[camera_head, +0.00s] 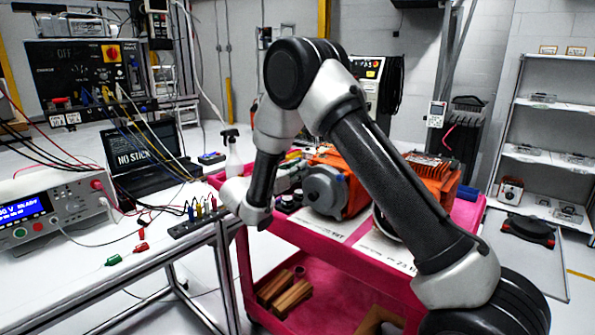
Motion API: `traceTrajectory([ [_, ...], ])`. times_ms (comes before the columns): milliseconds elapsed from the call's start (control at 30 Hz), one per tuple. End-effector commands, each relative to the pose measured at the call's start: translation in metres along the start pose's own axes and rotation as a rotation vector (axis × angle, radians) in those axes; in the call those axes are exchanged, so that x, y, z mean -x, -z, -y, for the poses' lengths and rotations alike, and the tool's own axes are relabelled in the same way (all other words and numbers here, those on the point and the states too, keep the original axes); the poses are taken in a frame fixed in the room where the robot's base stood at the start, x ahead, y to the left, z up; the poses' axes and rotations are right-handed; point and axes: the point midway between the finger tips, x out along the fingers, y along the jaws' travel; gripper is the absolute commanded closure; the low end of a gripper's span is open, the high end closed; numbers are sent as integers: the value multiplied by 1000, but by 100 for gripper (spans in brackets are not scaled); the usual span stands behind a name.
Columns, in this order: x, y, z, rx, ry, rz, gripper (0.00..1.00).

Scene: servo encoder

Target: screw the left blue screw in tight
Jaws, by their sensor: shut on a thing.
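An orange motor (353,160) lies on the pink cart, with a round grey housing (325,192) on its left end. My arm reaches over the cart, and its wrist comes down left of this motor. My gripper (298,178) is small and partly hidden beside the grey housing. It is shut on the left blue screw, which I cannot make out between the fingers. A small blue spot shows at the right edge of the housing; I cannot tell whether it is a screw. A second orange motor (437,185) is partly hidden behind my forearm.
The pink cart (275,232) carries printed sheets and has wooden blocks (285,292) on its lower shelf. A bench with a power supply (55,215), leads and a laptop (140,155) stands left. A spray bottle (232,155) stands behind my wrist. Shelves (550,110) stand right.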

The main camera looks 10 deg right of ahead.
Motion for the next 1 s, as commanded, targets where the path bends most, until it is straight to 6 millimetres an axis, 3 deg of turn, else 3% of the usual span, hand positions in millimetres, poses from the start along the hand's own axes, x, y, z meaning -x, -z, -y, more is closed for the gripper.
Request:
traceTrajectory([
  [1000,2,3,0,-957,0,-5,100],
])
